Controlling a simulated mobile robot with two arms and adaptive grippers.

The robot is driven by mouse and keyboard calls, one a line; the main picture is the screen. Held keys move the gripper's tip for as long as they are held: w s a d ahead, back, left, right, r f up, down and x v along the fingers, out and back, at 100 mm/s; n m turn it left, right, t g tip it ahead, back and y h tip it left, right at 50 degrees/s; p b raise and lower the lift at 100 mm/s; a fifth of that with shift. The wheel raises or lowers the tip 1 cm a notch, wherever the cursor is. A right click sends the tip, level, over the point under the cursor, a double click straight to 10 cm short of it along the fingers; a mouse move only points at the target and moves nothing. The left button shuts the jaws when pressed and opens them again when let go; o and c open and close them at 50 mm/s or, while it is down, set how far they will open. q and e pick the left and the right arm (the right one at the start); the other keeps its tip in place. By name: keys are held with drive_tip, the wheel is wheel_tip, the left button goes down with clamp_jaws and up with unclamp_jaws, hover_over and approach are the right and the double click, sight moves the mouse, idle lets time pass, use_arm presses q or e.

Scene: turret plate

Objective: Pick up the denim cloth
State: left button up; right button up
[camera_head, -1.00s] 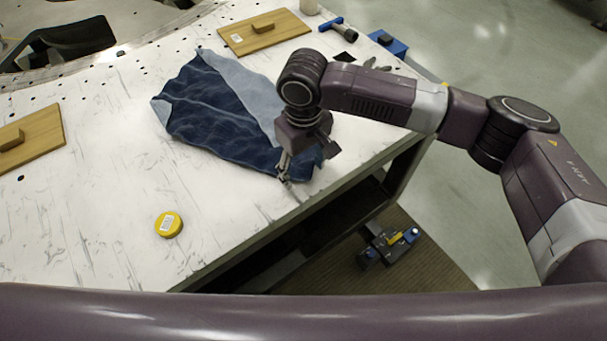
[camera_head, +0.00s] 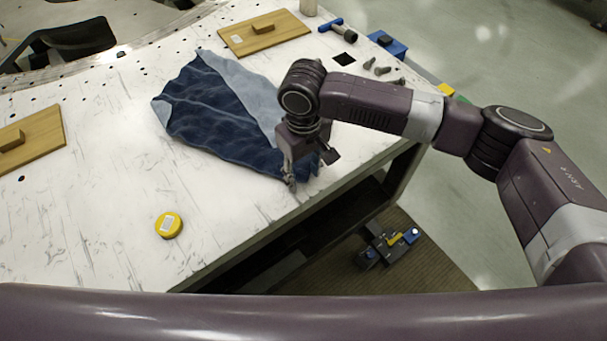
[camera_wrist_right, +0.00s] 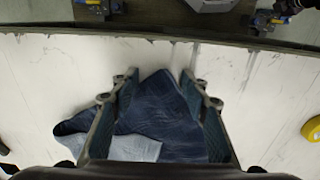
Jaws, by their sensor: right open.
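The denim cloth (camera_head: 215,115) lies spread and creased on the white table, dark blue with a paler folded-over side along its upper right. My right gripper (camera_head: 308,168) is open at the cloth's near right corner and hides part of it. In the right wrist view the open fingers of that gripper (camera_wrist_right: 158,78) stand on either side of a dark corner of the cloth (camera_wrist_right: 165,115); a pale patch shows at lower left. Whether the fingers touch the cloth I cannot tell. My left gripper is not in view.
A yellow tape-like disc (camera_head: 168,225) lies near the table's front edge. Wooden boards with handles lie at the back (camera_head: 262,33) and left (camera_head: 30,138). A blue-handled tool (camera_head: 338,27), several bolts (camera_head: 382,70) and a blue box (camera_head: 388,43) are at the right edge.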

drive_tip(key=shift+s+f, duration=0.1)
drive_tip(key=shift+f, duration=0.1)
drive_tip(key=c, duration=1)
clamp_jaws()
wheel_tip(320, 180, up, 7)
drive_tip(key=p, duration=0.7)
drive_tip(key=shift+r+p, duration=0.2)
drive_tip(key=shift+p, duration=0.2)
wheel_tip(320, 180, up, 5)
drive_tip(key=shift+f+p, duration=0.1)
drive_tip(key=shift+p, duration=0.25)
wheel_tip(320, 180, up, 45)
drive_tip(key=shift+w, duration=0.2)
